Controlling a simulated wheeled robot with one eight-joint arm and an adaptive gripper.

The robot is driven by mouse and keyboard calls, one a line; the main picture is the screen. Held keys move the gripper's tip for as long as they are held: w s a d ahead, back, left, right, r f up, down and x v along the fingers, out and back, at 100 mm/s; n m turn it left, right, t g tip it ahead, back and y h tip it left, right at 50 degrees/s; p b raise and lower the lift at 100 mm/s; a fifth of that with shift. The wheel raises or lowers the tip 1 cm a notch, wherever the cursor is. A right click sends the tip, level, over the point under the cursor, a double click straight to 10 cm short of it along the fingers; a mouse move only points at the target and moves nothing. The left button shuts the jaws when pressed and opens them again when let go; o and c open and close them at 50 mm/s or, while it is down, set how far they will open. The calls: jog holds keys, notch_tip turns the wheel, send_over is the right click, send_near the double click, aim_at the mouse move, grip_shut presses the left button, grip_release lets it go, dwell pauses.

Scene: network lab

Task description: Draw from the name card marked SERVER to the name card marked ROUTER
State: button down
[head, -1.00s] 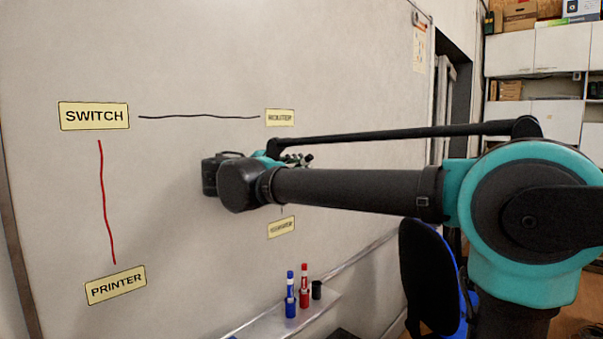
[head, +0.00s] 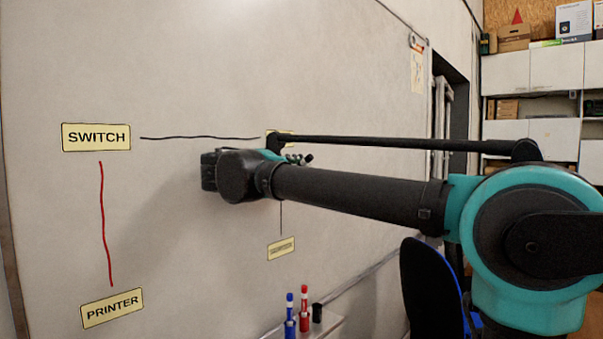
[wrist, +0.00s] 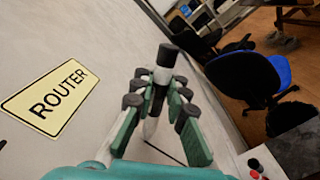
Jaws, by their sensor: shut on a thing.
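My gripper (wrist: 155,100) is shut on a black-capped marker (wrist: 166,56) with a pale body, close to the whiteboard. The ROUTER card (wrist: 52,97), pale yellow, lies left of it in the wrist view. In the head view that card (head: 288,138) is mostly hidden behind my arm. The lower right card (head: 281,248) is too small to read; by its place it may be SERVER. A thin dark line (head: 281,218) runs up from it until my arm hides it. A dark line (wrist: 166,154) also shows near the marker in the wrist view. The marker tip's contact is unclear.
The SWITCH card (head: 96,137) has a black line towards ROUTER and a red line down to the PRINTER card (head: 112,307). Blue (head: 290,315) and red (head: 304,308) markers stand on the tray below. A blue-black chair (head: 430,290) is right of the board.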

jog(key=shift+r, duration=4.15)
jog(key=shift+s+d, duration=0.95)
jog(key=shift+d, duration=0.25)
jog(key=shift+s+d, duration=0.9)
jog(key=shift+d, duration=0.25)
jog(key=shift+s+d, duration=0.95)
jog(key=shift+d, duration=0.25)
